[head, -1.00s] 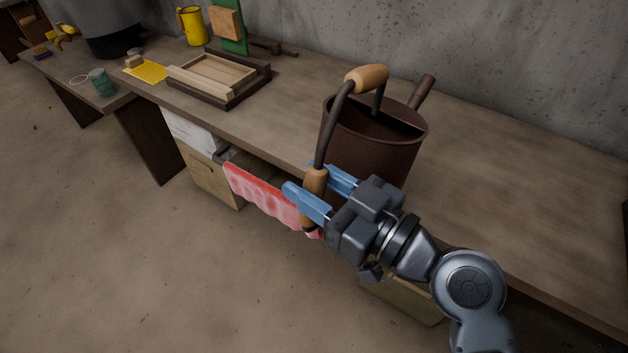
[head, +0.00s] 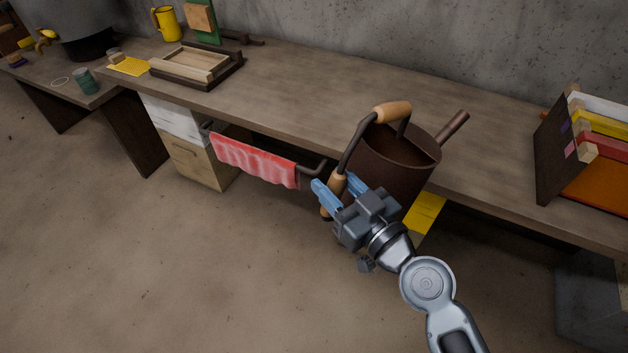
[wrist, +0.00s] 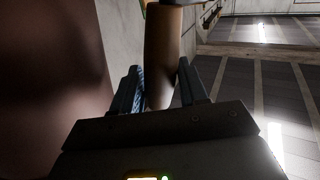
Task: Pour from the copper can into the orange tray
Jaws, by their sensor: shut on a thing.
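The copper can (head: 395,165) is a dark brown can with a spout pointing right and a looped handle with wooden grips. My gripper (head: 334,193) is shut on the lower wooden grip of that handle. The grip (wrist: 162,60) stands between the fingers in the wrist view, with the can's dark wall (wrist: 50,70) filling the left. The can looks roughly upright at the bench's front edge; I cannot tell whether it touches the bench. Its contents cannot be seen. I cannot pick out an orange tray with certainty; an orange surface (head: 598,188) shows inside a rack at the right.
The long wooden bench (head: 300,85) is clear in the middle. A wooden frame (head: 235,70) lies toward its left end. The rack (head: 552,150) with coloured slabs stands at the right. A red towel (head: 255,160) hangs on a rail below the front edge.

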